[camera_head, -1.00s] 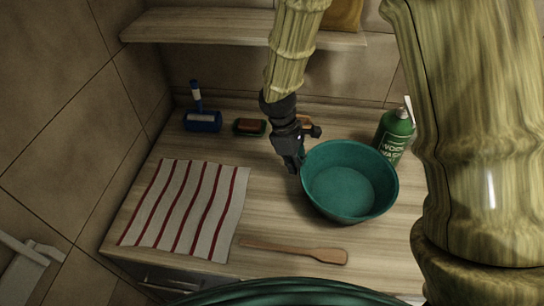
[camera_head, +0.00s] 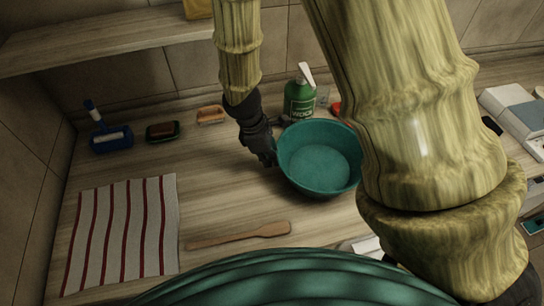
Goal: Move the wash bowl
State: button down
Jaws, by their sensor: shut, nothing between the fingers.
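The teal wash bowl (camera_head: 312,166) stands upright on the wooden counter in the head view, its right edge partly hidden behind my arm. It looks empty. My gripper (camera_head: 268,158) is dark and points down at the bowl's left rim. Its fingers are shut with nothing between them. The tips are very close to the outside of the rim, and I cannot tell whether they touch it.
A striped cloth (camera_head: 122,232) lies on the left of the counter (camera_head: 220,205), and a wooden spatula (camera_head: 238,236) lies in front of the bowl. A green bottle (camera_head: 300,98) stands behind it. A blue brush (camera_head: 110,138), a soap dish (camera_head: 162,131) and a wooden block (camera_head: 211,115) sit along the back.

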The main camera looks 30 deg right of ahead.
jog(key=a, duration=0.1)
jog(key=w+a+p, duration=0.1)
jog(key=w+a, duration=0.1)
jog(key=a, duration=0.1)
jog(key=shift+r+p, duration=0.1)
jog(key=shift+p, duration=0.25)
jog(key=shift+w+d+r+b, duration=0.1)
jog(key=shift+w+r+b, duration=0.1)
jog(key=shift+b, duration=0.15)
jog(key=s+b+v, duration=0.1)
jog(key=b+v, duration=0.1)
jog(key=v, duration=0.7)
jog(key=shift+w+r, duration=0.2)
jog(key=shift+w, duration=0.15)
